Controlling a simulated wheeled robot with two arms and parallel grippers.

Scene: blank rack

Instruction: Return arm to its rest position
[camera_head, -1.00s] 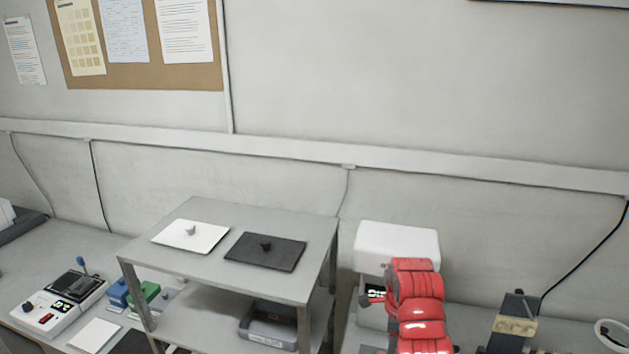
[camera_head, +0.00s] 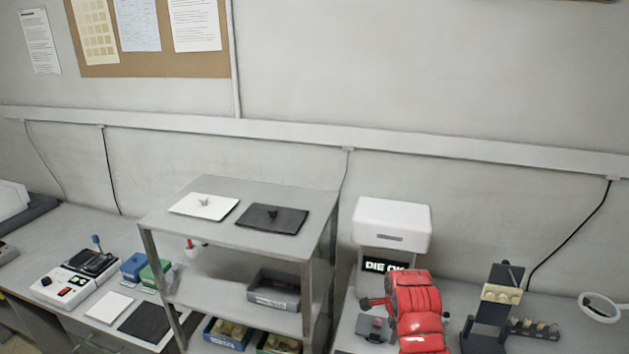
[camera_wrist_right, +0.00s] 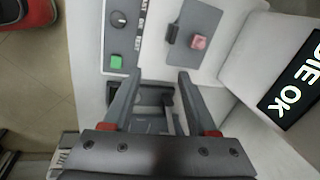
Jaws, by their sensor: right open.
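My red right arm (camera_head: 417,312) rises from the bottom edge in the head view, in front of the white machine. Its gripper is not clearly visible there. In the right wrist view my right gripper (camera_wrist_right: 159,78) is open, its two dark fingers apart over the pale machine base (camera_wrist_right: 145,60). No held object shows between the fingers. Dark grey parts lie below and between them, and I cannot tell whether they touch. My left gripper is in neither view.
The white machine (camera_head: 392,225) has a lit "DIE OK" display (camera_head: 384,266). A grey rack (camera_head: 318,215) stands to its left, with white (camera_head: 185,207) and black (camera_head: 258,220) lidlike plates on top. A dark stand (camera_head: 488,320) is at right.

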